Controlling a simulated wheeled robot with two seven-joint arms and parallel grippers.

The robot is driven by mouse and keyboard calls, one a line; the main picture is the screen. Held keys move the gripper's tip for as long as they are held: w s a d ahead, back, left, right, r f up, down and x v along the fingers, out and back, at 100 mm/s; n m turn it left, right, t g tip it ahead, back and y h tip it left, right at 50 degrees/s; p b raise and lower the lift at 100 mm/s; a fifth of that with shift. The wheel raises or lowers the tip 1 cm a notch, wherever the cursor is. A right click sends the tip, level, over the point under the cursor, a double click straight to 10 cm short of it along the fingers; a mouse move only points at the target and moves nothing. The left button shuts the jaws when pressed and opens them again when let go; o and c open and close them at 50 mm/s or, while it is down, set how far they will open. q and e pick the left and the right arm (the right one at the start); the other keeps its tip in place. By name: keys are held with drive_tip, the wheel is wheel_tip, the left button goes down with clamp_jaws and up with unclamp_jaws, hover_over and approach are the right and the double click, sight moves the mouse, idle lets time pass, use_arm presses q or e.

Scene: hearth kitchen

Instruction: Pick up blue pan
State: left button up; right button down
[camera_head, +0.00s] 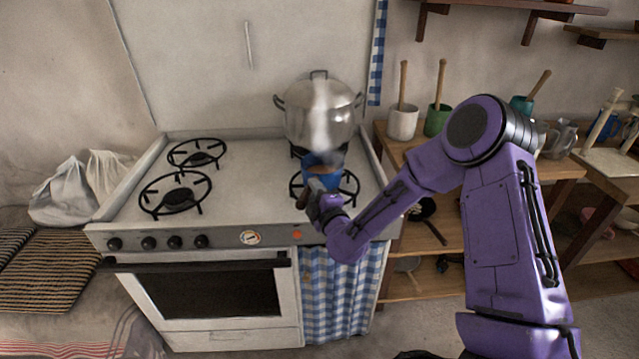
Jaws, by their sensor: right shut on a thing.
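The blue pan (322,161) is at the front right burner of the white stove, just in front of the large steel pot. Its inside looks brownish and its handle points toward me. My purple right arm reaches in from the right, and my right gripper (318,196) is shut on the pan's handle. The gripper hides part of the pan, and I cannot tell whether the pan touches the burner. My left gripper is not in view.
The steel pot (318,112) stands on the back right burner, close behind the pan. The left burners (176,192) are empty. A wooden shelf (452,150) with mortars stands to the right. White sacks (62,192) lie left of the stove.

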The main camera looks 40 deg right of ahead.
drive_tip(key=shift+r, duration=0.1)
drive_tip(key=s+a+r+p, duration=0.2)
drive_tip(key=s+r+p, duration=1.1)
drive_tip(key=p, duration=0.2)
drive_tip(key=shift+s, duration=0.4)
drive_tip(key=shift+f, duration=0.15)
idle(2.9)
